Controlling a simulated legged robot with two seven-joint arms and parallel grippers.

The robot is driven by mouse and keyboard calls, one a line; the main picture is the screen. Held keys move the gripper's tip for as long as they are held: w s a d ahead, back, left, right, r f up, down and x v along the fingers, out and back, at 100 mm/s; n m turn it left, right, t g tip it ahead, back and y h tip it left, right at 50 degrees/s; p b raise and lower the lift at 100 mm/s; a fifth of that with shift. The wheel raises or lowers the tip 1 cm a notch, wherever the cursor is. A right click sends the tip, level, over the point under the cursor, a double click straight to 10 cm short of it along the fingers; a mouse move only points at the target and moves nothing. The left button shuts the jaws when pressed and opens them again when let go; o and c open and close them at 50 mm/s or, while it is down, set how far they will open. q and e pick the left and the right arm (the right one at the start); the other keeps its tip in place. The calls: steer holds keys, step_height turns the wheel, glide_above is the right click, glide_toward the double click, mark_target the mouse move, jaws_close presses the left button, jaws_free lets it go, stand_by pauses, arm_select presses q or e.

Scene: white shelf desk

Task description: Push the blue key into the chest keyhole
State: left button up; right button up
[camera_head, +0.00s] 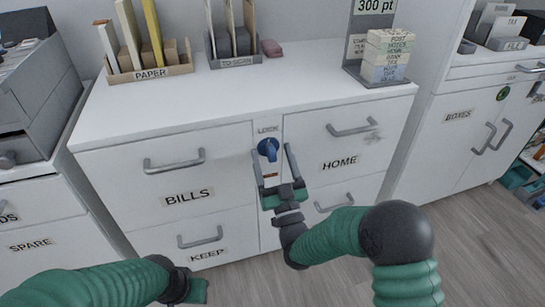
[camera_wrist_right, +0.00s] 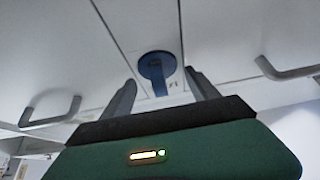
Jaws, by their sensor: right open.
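The blue key (camera_head: 262,159) sits at the round blue lock (camera_head: 268,146) under the LOCK label, on the narrow panel between the BILLS and HOME drawers of the white chest (camera_head: 220,93). In the right wrist view the blue key (camera_wrist_right: 159,88) hangs down from the lock disc (camera_wrist_right: 156,64). How deep the key sits cannot be told. My right gripper (camera_head: 272,165) is open in front of the lock. Its fingers (camera_wrist_right: 160,92) stand either side of the key, apart from it. My left gripper (camera_head: 190,288) is low at the front left, its fingers not clearly shown.
Drawer handles (camera_head: 174,162) (camera_head: 352,129) stick out on both sides of the lock. A PAPER rack (camera_head: 150,74), a TO SCAN rack (camera_head: 236,62) and a stack of blocks (camera_head: 387,55) stand on the chest top. Floor is open at the lower right.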

steer(key=b+v, duration=0.2)
steer(key=v, duration=0.4)
stand_by(0.3)
